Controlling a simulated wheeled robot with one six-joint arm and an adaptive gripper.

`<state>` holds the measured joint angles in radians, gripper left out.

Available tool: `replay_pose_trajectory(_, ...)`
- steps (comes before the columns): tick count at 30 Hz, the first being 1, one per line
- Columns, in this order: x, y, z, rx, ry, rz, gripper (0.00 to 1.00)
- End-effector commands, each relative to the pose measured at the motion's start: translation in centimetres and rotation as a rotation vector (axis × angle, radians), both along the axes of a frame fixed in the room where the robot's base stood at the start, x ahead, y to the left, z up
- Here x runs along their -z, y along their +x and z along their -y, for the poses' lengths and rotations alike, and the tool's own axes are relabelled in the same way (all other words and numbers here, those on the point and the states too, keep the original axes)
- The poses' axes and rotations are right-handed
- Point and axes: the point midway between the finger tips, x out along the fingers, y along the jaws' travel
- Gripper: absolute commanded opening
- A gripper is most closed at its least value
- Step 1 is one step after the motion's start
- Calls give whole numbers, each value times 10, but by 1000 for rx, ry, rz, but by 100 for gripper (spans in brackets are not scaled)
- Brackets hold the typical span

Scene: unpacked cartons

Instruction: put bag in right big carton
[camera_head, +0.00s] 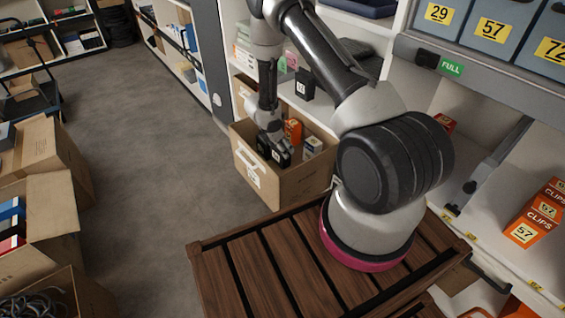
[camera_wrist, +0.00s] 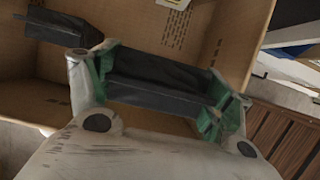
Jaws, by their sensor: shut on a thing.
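My gripper (camera_head: 277,152) points down into the mouth of a big brown carton (camera_head: 297,188), the rightmost carton in the head view. In the wrist view its green-padded fingers (camera_wrist: 163,90) are shut on a dark, soft-looking bag (camera_wrist: 158,72). The bag is hard to make out in the head view. The carton's inner wall and floor (camera_wrist: 125,18) show behind the bag in the wrist view. I cannot tell whether the bag touches the carton floor.
An orange box (camera_head: 293,131) and a pale box (camera_head: 313,146) show at the carton. Another dark object (camera_wrist: 55,27) lies at the left in the wrist view. Shelves flank the carton behind and right. Open cartons (camera_head: 52,205) stand at left; grey floor (camera_head: 150,150) between is clear.

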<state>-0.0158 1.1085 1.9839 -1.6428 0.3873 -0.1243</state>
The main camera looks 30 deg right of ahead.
Motion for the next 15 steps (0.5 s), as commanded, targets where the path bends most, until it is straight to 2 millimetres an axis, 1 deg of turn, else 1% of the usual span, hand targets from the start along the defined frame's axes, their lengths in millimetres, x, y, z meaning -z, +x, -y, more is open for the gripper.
replay_pose_trajectory(6,40,-2,0,10,0,-4,54)
replay_pose_trajectory(9,52,-1,0,10,0,-2,54)
replay_pose_trajectory(13,62,-1,0,10,0,-1,54)
replay_pose_trajectory(15,71,-2,0,9,0,-4,54)
